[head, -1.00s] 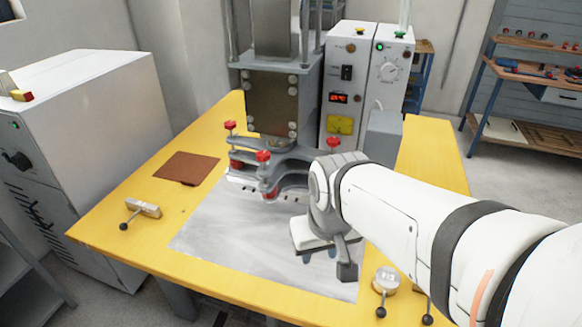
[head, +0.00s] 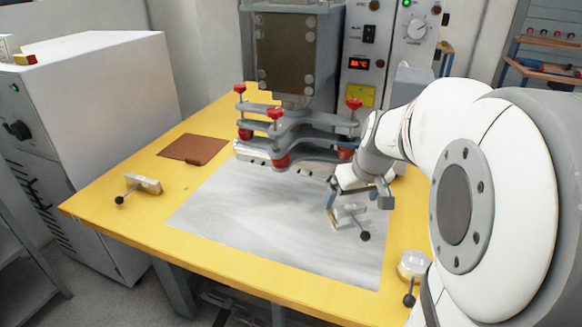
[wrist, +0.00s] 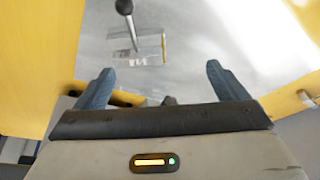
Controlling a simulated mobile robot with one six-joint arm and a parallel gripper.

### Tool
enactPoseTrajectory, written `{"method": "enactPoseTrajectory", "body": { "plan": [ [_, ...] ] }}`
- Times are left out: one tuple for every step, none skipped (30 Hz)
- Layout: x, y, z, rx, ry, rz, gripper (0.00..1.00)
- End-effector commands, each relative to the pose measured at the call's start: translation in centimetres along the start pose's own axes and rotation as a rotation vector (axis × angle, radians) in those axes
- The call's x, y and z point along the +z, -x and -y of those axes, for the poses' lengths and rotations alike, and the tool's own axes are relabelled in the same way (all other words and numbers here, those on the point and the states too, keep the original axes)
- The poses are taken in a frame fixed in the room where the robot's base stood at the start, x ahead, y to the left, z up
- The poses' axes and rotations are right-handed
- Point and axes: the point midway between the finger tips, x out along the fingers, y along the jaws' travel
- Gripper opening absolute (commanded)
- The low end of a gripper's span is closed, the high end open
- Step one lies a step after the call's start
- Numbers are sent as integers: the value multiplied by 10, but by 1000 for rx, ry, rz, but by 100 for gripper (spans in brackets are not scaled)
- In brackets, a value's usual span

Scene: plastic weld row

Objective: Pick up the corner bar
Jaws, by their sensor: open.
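A small metallic bar (head: 347,214) with a black ball-ended handle lies on the grey sheet, just below my gripper (head: 352,198) in the head view. In the wrist view this bar (wrist: 135,50) has a yellowish edge and sits beyond the open fingers, left of centre, with its handle toward the top edge. It looks angular, so it may be the corner bar, but I cannot be sure. My gripper (wrist: 160,69) is open, with nothing between its blue fingertips. Another bar with a ball handle (head: 146,183) lies at the table's left.
A round metal piece with a ball handle (head: 412,264) lies at the table's right front. The press (head: 295,128) with red knobs stands behind my gripper. A brown sheet (head: 194,149) lies at left. The front of the grey sheet (head: 250,220) is clear.

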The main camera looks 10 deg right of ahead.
Motion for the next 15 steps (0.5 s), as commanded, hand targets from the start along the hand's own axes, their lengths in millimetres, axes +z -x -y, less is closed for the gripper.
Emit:
{"method": "enactPoseTrajectory", "body": {
  "plan": [
    [-1, -24, -13, 5, -4, -9, 97],
    [-3, -29, -19, 6, -3, -14, 99],
    [-6, -35, -25, 8, -2, -20, 100],
    [-8, -39, -30, 10, -1, -24, 100],
    [-10, -41, -33, 11, 0, -28, 100],
    [-11, -44, -37, 13, 1, -31, 100],
    [-12, -46, -39, 14, 2, -33, 100],
    [-13, -49, -40, 14, 2, -35, 100],
    [-14, -52, -41, 14, 3, -36, 100],
    [-14, -55, -41, 14, 3, -36, 100],
    [-14, -58, -41, 14, 3, -35, 100],
    [-14, -63, -42, 14, 3, -35, 100],
    [-14, -66, -42, 14, 3, -35, 100],
    [-14, -69, -42, 14, 2, -35, 100],
    [-14, -72, -42, 14, 2, -35, 100]
  ]
}}
